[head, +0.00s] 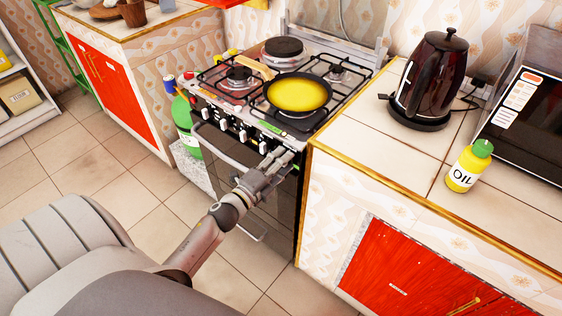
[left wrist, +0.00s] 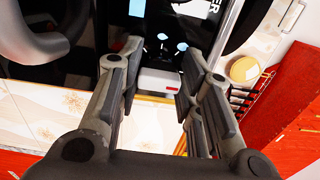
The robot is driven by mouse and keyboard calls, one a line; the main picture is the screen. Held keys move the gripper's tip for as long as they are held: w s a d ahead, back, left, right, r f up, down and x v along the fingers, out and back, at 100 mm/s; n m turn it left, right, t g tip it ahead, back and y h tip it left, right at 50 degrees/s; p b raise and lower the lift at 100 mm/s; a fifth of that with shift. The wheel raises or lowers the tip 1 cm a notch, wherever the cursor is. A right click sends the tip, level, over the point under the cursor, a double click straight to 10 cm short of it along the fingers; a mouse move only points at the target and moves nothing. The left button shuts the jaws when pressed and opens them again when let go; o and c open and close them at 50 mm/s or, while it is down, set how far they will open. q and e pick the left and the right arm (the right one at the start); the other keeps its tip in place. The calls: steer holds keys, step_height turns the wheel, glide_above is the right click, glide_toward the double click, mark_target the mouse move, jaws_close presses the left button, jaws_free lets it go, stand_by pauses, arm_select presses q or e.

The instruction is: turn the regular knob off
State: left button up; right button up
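The black gas stove (head: 318,124) has a row of pale knobs along its front panel, including this knob (head: 242,136). I cannot tell by marking which one is the regular knob. My left gripper (head: 284,154) is at the right end of this row, in front of the panel. In the left wrist view its two fingers (left wrist: 162,52) are apart, with a pale block, probably a knob (left wrist: 160,82), showing between them beyond a gap. Whether the fingers touch it cannot be told. My right gripper is not in view.
A pan with yellow contents (head: 299,94) sits on a front burner, its handle pointing back left. The tiled counter at right holds a dark kettle (head: 431,79), an oil bottle (head: 468,167) and a microwave (head: 533,118). A green bottle (head: 184,122) stands left of the stove.

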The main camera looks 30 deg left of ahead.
arm_select(q)
steer(key=o, duration=0.4)
steer(key=shift+s, duration=0.15)
steer(key=s, duration=0.7)
steer(key=s+a, duration=0.1)
steer(key=s, duration=0.3)
steer(key=shift+s, duration=0.35)
steer(key=s+d+f+n+g+y, duration=0.1)
steer(key=s+f+n+g, duration=0.25)
steer(key=f, duration=0.65)
steer(key=s+d+f+n+g+p, duration=0.1)
steer(key=s+d+f+n+g, duration=0.2)
steer(key=f, duration=0.7)
steer(key=s+f+n+g+y, duration=0.1)
steer(key=s+f+n+g, duration=0.3)
steer(key=f, duration=0.6)
steer(key=s+d+f+n+g, duration=0.2)
steer(key=s+f, duration=0.3)
steer(key=s, duration=0.2)
steer(key=s+d+f+n+g+p, duration=0.1)
steer(key=s+d+f+n+g, duration=0.1)
steer(key=s+f, duration=0.3)
steer(key=s+d+f+n+g, duration=0.2)
steer(key=s+f, duration=0.3)
steer(key=s, duration=0.5)
steer(key=shift+s+d+f+g+h, duration=0.15)
steer(key=shift+g+h, duration=0.1)
steer(key=shift+h, duration=0.15)
